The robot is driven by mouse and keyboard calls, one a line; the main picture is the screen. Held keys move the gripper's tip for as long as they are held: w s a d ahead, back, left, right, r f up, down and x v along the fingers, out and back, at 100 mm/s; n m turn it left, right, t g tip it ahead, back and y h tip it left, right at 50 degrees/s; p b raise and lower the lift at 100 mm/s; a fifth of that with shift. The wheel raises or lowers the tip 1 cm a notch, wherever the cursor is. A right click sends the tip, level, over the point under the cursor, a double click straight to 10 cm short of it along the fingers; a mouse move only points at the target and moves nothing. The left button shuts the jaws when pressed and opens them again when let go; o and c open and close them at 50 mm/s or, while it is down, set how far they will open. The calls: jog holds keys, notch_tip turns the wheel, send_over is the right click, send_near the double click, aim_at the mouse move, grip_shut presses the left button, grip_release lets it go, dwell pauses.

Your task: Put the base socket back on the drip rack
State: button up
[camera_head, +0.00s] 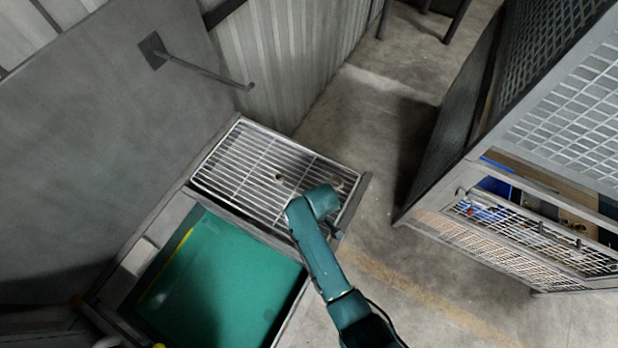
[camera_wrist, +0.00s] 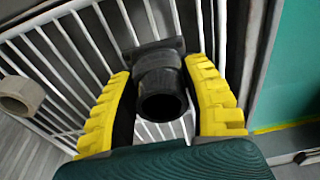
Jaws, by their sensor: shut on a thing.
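The base socket (camera_wrist: 160,85) is a dark grey, hollow round piece, with its open end facing the camera in the wrist view. A wider flat dark part shows behind it. My gripper (camera_wrist: 158,72) has its yellow ridged fingers shut on the socket from both sides. The drip rack (camera_head: 235,165) is a light metal grate in a frame, at the centre of the head view. Its white bars (camera_wrist: 72,60) lie behind the socket in the wrist view. I cannot tell whether the socket touches the bars. My arm hides the gripper and socket in the head view.
A beige ring-shaped piece (camera_wrist: 20,95) is on the rack at the left of the wrist view. A small brownish piece (camera_head: 279,178) shows on the grate. A green-floored basin (camera_head: 215,285) adjoins the rack. A mesh cage (camera_head: 560,130) stands at right, with concrete floor between.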

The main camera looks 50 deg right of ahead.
jog(key=o, duration=1.2)
jog(key=shift+f, duration=0.15)
